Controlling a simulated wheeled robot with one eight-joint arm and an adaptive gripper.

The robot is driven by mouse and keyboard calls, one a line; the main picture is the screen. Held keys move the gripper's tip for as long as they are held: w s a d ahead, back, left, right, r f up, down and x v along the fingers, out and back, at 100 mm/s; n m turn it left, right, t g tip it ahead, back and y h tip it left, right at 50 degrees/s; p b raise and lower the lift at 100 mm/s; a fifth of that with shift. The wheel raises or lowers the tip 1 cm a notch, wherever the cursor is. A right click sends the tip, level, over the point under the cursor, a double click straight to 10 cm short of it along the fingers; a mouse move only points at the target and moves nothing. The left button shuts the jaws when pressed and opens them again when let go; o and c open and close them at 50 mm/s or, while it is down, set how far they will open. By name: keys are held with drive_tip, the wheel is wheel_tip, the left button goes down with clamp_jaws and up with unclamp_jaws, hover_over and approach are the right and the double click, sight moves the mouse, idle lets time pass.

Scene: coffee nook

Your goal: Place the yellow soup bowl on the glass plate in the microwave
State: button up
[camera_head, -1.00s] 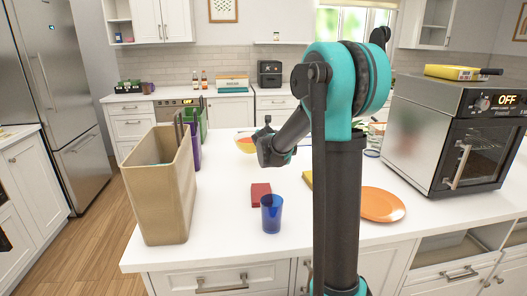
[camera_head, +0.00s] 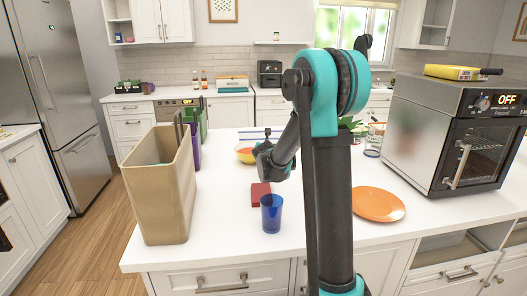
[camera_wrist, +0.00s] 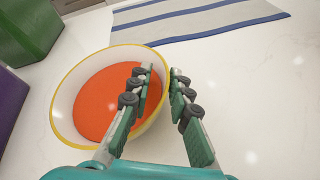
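The yellow soup bowl (camera_head: 243,156) is on the far part of the white counter, partly hidden by my gripper (camera_head: 262,149). In the wrist view the bowl (camera_wrist: 60,105) has a yellow rim, a pale wall and orange-red soup. My gripper (camera_wrist: 162,72) is open. Its left finger is over the soup inside the rim and its right finger is outside the right rim. I cannot tell whether either finger touches the bowl. The microwave (camera_head: 418,138) stands on the right, its door shut and its display reading OFF. The glass plate cannot be made out behind the dark door.
A tan bin (camera_head: 168,195) stands left, with green and purple containers behind it. A blue cup (camera_head: 271,214), a red block (camera_head: 260,194) and an orange plate (camera_head: 377,204) are on the near counter. A striped cloth (camera_wrist: 200,20) lies beyond the bowl. Counter right of the bowl is clear.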

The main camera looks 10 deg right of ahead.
drive_tip(key=shift+o, duration=0.7)
drive_tip(key=shift+r, duration=0.1)
